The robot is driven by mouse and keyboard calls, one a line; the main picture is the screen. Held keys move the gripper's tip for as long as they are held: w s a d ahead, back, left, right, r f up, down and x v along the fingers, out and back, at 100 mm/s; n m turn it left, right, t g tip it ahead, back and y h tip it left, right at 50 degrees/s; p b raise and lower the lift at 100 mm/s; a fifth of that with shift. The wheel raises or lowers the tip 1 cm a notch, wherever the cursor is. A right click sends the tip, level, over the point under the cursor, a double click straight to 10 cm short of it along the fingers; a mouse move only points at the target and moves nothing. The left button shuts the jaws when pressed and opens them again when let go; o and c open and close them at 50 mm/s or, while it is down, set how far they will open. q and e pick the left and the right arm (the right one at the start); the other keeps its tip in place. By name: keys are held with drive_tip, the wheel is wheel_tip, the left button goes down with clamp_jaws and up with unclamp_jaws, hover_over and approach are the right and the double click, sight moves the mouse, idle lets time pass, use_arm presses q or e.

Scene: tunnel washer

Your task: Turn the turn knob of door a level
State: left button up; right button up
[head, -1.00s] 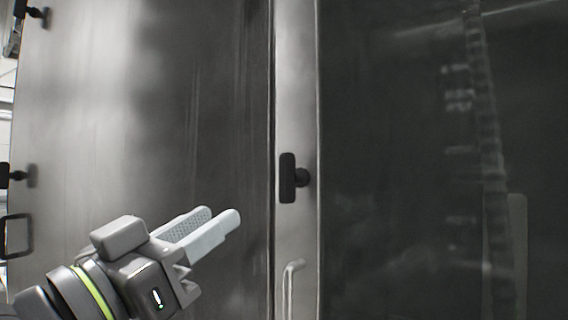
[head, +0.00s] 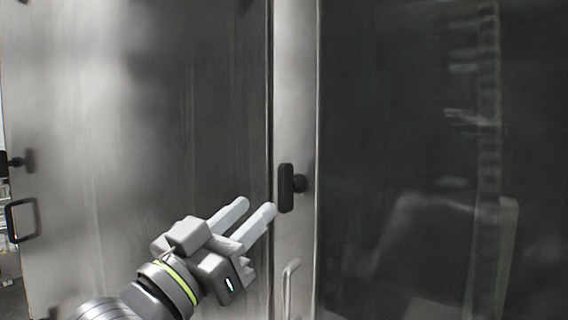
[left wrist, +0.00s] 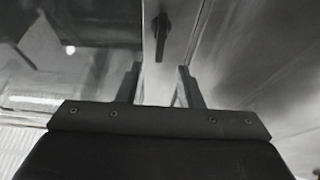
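The black turn knob (head: 286,188) stands upright, its long grip vertical, on the metal strip between two large panels in the head view. In the left wrist view the knob (left wrist: 161,36) shows ahead of the fingers, near the top middle. My left gripper (head: 254,210) is open and empty, below and left of the knob in the head view. Its fingers point up and right towards the knob, apart from it. In the left wrist view the open fingers (left wrist: 161,86) show a clear gap between them. My right gripper is not in view.
A bar handle (head: 289,288) sits on the strip below the knob. Another black knob (head: 14,162) and a black handle (head: 20,220) are at the far left. The steel panel (head: 130,100) and the dark, reflective panel (head: 420,120) are otherwise bare.

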sight(280, 184)
use_arm(q)
drive_tip(key=p+x, duration=0.2)
drive_tip(key=x, duration=0.6)
drive_tip(key=shift+w+d+r+p, duration=0.1)
drive_tip(key=shift+w+d+p, duration=0.1)
drive_tip(key=shift+p, duration=0.1)
drive_tip(key=shift+w+d, duration=0.25)
drive_tip(key=shift+w, duration=0.05)
clamp_jaws()
